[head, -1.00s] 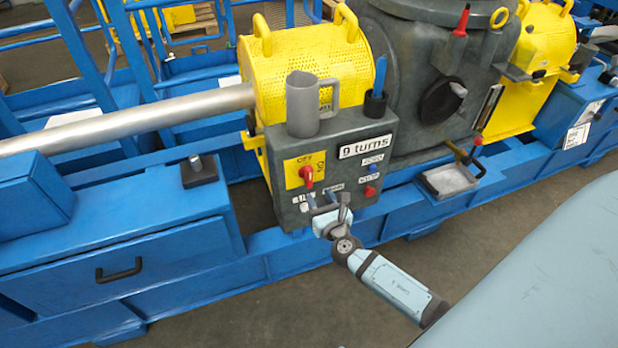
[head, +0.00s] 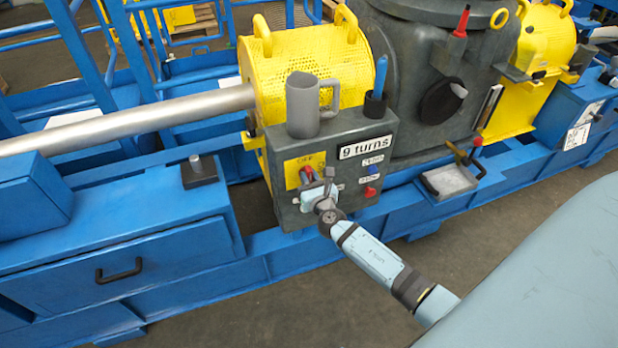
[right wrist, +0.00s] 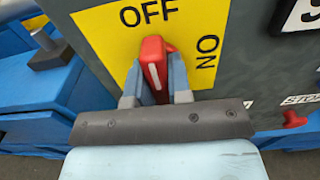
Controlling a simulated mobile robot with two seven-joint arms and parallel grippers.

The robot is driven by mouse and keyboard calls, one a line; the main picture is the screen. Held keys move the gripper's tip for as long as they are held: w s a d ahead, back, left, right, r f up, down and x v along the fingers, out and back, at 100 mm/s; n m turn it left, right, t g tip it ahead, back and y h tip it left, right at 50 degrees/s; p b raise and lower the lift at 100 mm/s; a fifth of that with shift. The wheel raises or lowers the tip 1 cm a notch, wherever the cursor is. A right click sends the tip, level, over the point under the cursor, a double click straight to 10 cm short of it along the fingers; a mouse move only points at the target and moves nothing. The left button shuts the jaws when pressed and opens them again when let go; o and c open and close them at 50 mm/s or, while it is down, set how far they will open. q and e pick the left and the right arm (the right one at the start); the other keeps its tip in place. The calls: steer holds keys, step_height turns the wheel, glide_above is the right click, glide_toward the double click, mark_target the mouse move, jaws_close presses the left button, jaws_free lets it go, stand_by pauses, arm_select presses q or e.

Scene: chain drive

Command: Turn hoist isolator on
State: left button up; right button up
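The hoist isolator is a red handle (right wrist: 153,65) on a yellow plate (right wrist: 100,35) on the grey control box. OFF is printed above the handle and ON to its right. The handle's white line points up towards OFF. In the head view the red handle (head: 305,175) is partly hidden by my right gripper (head: 322,186). In the right wrist view my right gripper's fingers (right wrist: 155,82) stand on either side of the handle. I cannot tell whether they press on it. My left gripper is not in view.
The grey control box (head: 352,198) carries a "9 turns" sign (head: 365,147), a red button (head: 370,192), a grey mug (head: 303,105) and a dark holder with a blue tool (head: 380,75). A blue frame (head: 200,250) runs below. A small tray (head: 450,180) sits right.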

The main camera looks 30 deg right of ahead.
jaws_close()
